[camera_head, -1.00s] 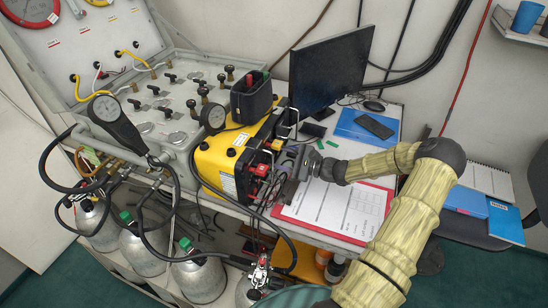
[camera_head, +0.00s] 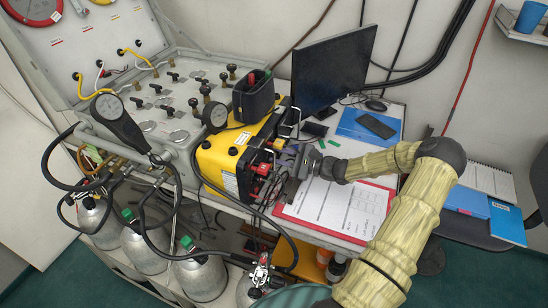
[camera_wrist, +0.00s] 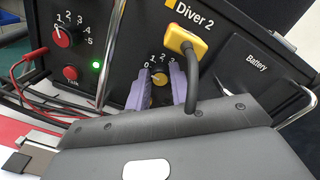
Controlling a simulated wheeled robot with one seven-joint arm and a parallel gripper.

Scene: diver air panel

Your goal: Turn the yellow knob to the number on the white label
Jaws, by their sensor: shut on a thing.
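The yellow knob (camera_wrist: 158,78) is a small round knob on the black front panel, below the "Diver 2" lettering. Printed numbers show around it, partly hidden by my fingers. My gripper (camera_wrist: 161,90) has its two purple fingers on either side of the knob, shut on it. In the head view my gripper (camera_head: 296,166) is at the front of the yellow box (camera_head: 214,160), and the knob is hidden there. A white label (camera_head: 241,139) is on top of the yellow box; its writing is too small to read.
A red knob (camera_wrist: 62,39) with numbers, a green light (camera_wrist: 96,66) and a metal bar (camera_wrist: 119,50) are left of my fingers. A yellow plug (camera_wrist: 186,41) with a dark cable hangs close on the right. A red clipboard (camera_head: 283,213) lies below my gripper.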

